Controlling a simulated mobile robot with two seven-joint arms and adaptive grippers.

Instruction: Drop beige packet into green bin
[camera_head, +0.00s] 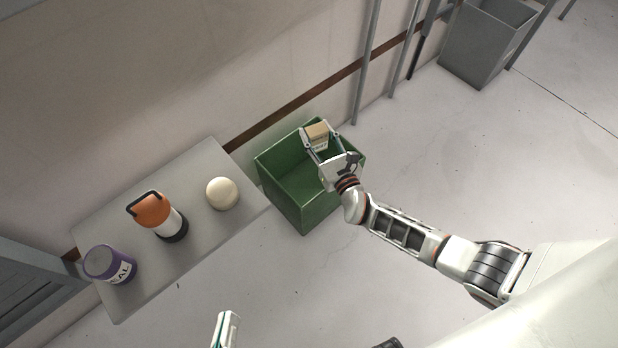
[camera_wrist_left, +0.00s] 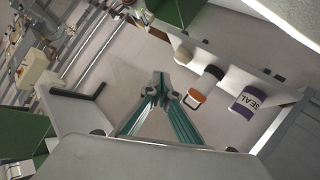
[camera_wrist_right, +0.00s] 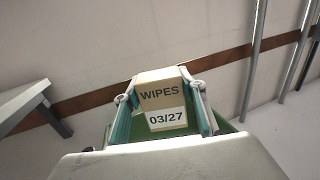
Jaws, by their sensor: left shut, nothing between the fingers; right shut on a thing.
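The beige packet (camera_head: 317,130) is a small box; in the right wrist view its label reads "WIPES" and "03/27" (camera_wrist_right: 160,95). My right gripper (camera_head: 319,137) is shut on it, with one finger on each side (camera_wrist_right: 160,88). The green bin (camera_head: 303,205) stands open on the floor by the wall. In the head view the packet overlaps the bin's far part; its exact height above the rim cannot be told. Green bin parts show behind the packet in the right wrist view (camera_wrist_right: 226,126). My left gripper (camera_wrist_left: 160,82) is shut and empty, partly seen at the head view's bottom edge.
A grey table (camera_head: 205,160) left of the bin holds a cream ball (camera_head: 222,193), an orange and white lantern (camera_head: 158,215) and a purple can (camera_head: 110,264). Poles (camera_head: 367,62) stand by the wall right of the bin. A grey bin (camera_head: 487,42) is farther right. Floor in front is clear.

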